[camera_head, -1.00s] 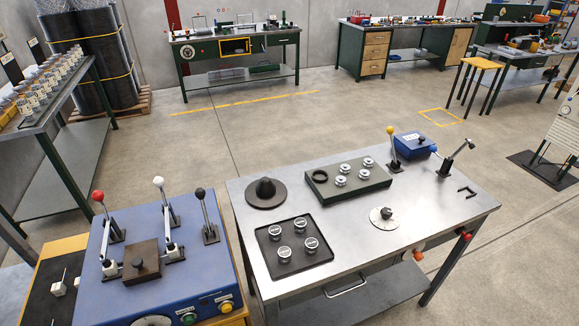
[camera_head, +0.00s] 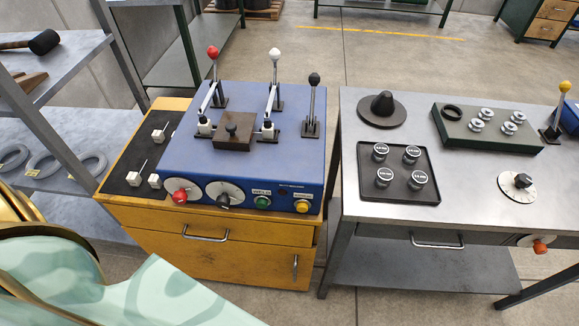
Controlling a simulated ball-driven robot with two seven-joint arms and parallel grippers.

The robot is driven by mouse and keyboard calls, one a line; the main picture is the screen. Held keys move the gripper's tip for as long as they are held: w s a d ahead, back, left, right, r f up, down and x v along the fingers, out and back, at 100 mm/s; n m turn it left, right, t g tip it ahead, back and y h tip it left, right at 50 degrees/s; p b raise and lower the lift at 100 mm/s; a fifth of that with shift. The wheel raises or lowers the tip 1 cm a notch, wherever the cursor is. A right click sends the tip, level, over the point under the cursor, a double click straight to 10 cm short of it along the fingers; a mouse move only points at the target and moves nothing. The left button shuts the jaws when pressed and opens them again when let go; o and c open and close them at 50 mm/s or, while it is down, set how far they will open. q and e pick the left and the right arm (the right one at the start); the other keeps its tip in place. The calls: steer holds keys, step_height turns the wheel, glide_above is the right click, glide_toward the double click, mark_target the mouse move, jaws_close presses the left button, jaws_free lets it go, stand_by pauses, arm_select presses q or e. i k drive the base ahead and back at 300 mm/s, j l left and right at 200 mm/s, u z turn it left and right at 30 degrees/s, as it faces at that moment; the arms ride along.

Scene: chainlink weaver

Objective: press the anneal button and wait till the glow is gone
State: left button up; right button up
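A blue machine (camera_head: 290,170) stands on a yellow wooden cabinet (camera_head: 215,255) in the middle of the view. Its front panel has a green button (camera_head: 262,202) and a yellow button (camera_head: 302,206), each under a small label too blurred for me to read surely. To their left are a dial with a red knob (camera_head: 179,196) and a dial with a black knob (camera_head: 224,200). On top, a brown block (camera_head: 233,131) with a black knob sits between two clamps. I see no glow. Neither gripper shows; only part of my own body fills the lower left corner.
Red (camera_head: 213,52), white (camera_head: 275,54) and black-knobbed (camera_head: 314,79) levers rise from the machine. A metal table (camera_head: 455,200) on the right holds a black tray (camera_head: 375,182) with several round pieces. A shelf (camera_head: 60,190) with grey rings stands left. Floor shows between cabinet and table.

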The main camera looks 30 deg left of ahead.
mark_target(302, 207)
steer(key=u, duration=0.75)
